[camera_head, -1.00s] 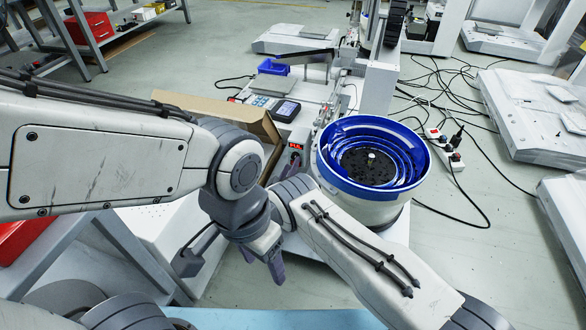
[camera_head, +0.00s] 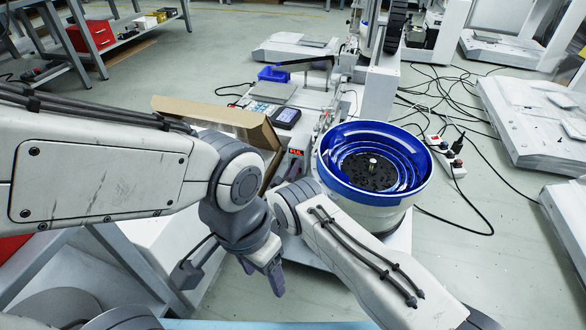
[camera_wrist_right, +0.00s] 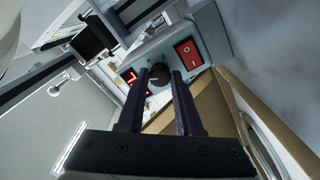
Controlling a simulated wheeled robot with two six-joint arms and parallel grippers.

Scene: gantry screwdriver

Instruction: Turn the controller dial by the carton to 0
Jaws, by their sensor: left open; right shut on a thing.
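The controller is a grey box with a red-lit display (camera_head: 295,152), beside the open brown carton (camera_head: 215,115) in the head view. In the right wrist view its black dial (camera_wrist_right: 159,74) sits between my right fingertips, with the red display (camera_wrist_right: 131,77) to its left and a red rocker switch (camera_wrist_right: 188,53) to its right. My right gripper (camera_wrist_right: 160,82) is shut on the dial. The digits are too small and slanted to read surely. In the head view my arms mostly hide the right gripper. My left gripper (camera_head: 262,273) hangs open and empty below.
A blue-rimmed bowl feeder (camera_head: 345,186) stands right of the controller. The carton flap (camera_wrist_right: 207,105) lies close to the right gripper. A keypad device (camera_head: 287,115) and a small blue bin (camera_head: 274,74) are behind. Cables and a power strip (camera_head: 447,160) lie on the floor at right.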

